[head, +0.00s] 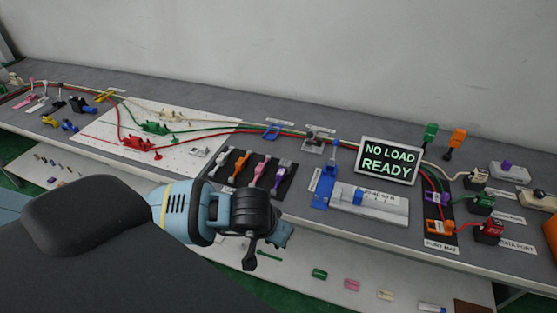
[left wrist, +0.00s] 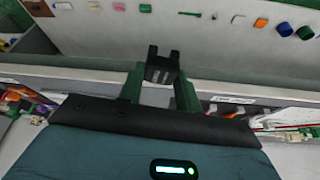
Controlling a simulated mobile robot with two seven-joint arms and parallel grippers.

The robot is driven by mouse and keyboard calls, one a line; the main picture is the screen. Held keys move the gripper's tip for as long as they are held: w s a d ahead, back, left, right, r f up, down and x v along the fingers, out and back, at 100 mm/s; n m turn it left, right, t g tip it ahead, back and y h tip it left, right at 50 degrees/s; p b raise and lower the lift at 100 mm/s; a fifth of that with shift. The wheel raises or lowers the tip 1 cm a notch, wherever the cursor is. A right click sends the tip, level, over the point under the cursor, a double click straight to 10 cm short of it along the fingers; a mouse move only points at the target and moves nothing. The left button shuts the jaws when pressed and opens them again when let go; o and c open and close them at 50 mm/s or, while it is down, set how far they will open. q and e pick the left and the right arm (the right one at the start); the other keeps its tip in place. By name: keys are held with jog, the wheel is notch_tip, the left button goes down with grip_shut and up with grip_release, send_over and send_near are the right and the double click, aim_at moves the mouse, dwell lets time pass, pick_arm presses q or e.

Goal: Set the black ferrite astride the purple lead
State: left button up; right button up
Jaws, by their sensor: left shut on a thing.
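My left gripper (left wrist: 162,84) is shut on the black ferrite (left wrist: 165,66), a small block with a notched outer end, held between two green fingers in the left wrist view. In the head view my left gripper (head: 268,240) hangs in front of the bench's front edge, below the tool rack. I cannot clearly make out the ferrite there. No purple cable can be told apart. A purple plug (head: 438,198) sits on the dark port bay at the right, well away from the gripper. My right gripper is not in view.
Red and green leads (head: 222,129) run along the bench over a white board (head: 95,130). A rack (head: 254,178) of coloured tools, a blue fixture (head: 325,185) and a "NO LOAD READY" screen (head: 388,162) stand between gripper and port bay. Small parts lie on a lower shelf (head: 335,285).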

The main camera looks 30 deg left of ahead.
pick_arm(q)
jog(key=shift+n+y, duration=0.3)
jog(key=shift+n, duration=0.4)
jog(key=w+a, duration=0.2)
jog(key=w, duration=0.1)
jog(key=w+a+r+b, duration=0.1)
jog(key=w+a, duration=0.1)
jog(key=w, duration=0.2)
jog(key=w+a+r+b, duration=0.1)
jog(key=w+a, duration=0.1)
jog(key=w, duration=0.2)
jog(key=shift+a+r, duration=0.2)
jog(key=shift+a, duration=0.05)
jog(key=w+a+r+b, duration=0.1)
jog(key=w+a+r, duration=0.2)
jog(key=w+r, duration=0.1)
jog(key=shift+w+a+r+n, duration=0.3)
jog(key=shift+w+n, duration=0.1)
jog(key=shift+w, duration=0.15)
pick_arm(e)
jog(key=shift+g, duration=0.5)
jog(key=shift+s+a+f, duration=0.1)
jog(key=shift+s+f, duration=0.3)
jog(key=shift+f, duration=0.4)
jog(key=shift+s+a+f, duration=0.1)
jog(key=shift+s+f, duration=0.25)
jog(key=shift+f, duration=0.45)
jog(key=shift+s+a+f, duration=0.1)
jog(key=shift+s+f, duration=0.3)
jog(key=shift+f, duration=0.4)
